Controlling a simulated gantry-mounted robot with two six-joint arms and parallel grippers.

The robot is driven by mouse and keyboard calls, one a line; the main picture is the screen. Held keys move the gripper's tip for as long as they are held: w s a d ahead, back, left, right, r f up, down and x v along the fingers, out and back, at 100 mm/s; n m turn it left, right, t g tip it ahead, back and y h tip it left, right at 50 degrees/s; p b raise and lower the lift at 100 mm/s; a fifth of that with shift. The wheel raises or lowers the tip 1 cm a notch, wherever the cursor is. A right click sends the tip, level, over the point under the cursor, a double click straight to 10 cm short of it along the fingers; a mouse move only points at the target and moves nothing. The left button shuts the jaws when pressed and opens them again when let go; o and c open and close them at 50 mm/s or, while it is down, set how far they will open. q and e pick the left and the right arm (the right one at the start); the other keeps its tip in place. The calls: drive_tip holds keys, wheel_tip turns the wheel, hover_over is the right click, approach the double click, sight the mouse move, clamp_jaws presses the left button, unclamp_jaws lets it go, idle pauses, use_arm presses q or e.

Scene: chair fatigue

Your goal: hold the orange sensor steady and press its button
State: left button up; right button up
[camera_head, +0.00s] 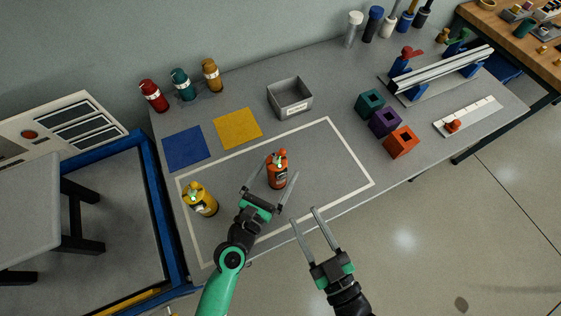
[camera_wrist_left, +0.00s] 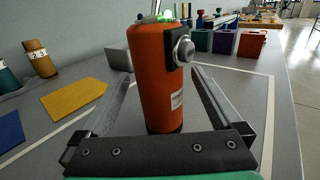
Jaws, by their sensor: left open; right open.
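The orange sensor (camera_head: 278,170) stands upright on the grey table inside the white outline. In the left wrist view the orange sensor (camera_wrist_left: 160,80) shows a round silver button (camera_wrist_left: 183,50) on a black plate near its top. My left gripper (camera_head: 272,180) is open, with one finger on each side of the sensor and visible gaps. Its fingers also flank the sensor in the left wrist view (camera_wrist_left: 160,95). My right gripper (camera_head: 304,218) is open and empty, off the table's front edge and to the right of the left gripper.
A yellow sensor (camera_head: 201,200) stands left of my left gripper. A grey bin (camera_head: 290,97), a yellow mat (camera_head: 238,129) and a blue mat (camera_head: 186,148) lie behind. Teal, purple and orange blocks (camera_head: 401,142) sit to the right. The outlined area right of the orange sensor is clear.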

sight(282, 162)
use_arm(q)
drive_tip(key=x, duration=0.3)
drive_tip(key=shift+w+d, duration=0.15)
drive_tip(key=shift+w, duration=0.1)
drive_tip(key=c, duration=1.6)
drive_tip(key=shift+o, duration=0.2)
use_arm(e)
clamp_jaws()
